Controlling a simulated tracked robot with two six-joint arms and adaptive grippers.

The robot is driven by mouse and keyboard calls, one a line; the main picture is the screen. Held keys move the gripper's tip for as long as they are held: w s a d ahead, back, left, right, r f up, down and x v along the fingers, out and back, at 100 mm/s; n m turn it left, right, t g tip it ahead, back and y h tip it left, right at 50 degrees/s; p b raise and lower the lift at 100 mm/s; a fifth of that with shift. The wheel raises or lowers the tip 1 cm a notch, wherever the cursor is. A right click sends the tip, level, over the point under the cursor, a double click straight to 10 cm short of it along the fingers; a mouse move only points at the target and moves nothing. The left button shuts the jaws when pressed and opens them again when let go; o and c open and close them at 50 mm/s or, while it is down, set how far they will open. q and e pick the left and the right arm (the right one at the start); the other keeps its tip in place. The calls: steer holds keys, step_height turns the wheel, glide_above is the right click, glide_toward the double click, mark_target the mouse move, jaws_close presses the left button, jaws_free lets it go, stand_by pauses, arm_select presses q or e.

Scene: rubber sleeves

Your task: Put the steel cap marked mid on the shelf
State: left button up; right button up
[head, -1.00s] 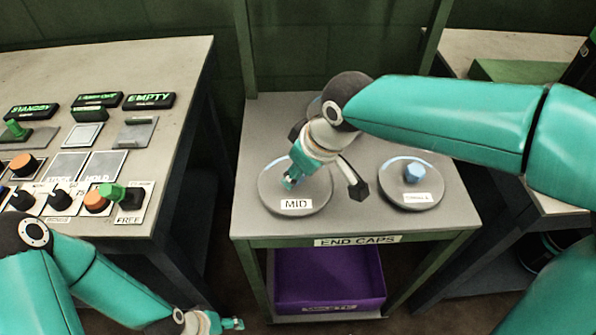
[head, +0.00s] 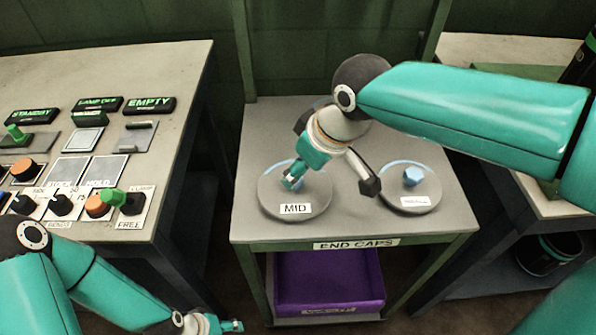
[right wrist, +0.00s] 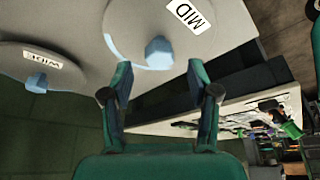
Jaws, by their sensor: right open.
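The steel cap marked MID (head: 310,208) is a round grey disc lying flat at the front left of the END CAPS stand's top (head: 256,140). In the right wrist view the MID cap (right wrist: 150,20) shows its blue knob (right wrist: 158,53). My right gripper (head: 293,180) is over this cap in the head view. In the right wrist view its fingers (right wrist: 160,78) are spread, with the knob just beyond the gap and nothing held. My left gripper (head: 230,326) is low at the bottom of the head view, away from the caps; its finger gap is unclear.
Another cap (head: 425,199) with a blue knob sits to the right on the stand. A cap marked WIDE (right wrist: 20,68) shows in the right wrist view. A purple bin (head: 330,285) is below the top. A control console (head: 180,110) stands to the left.

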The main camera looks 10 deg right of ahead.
steer(key=p+v, duration=0.1)
steer(key=v, duration=0.7)
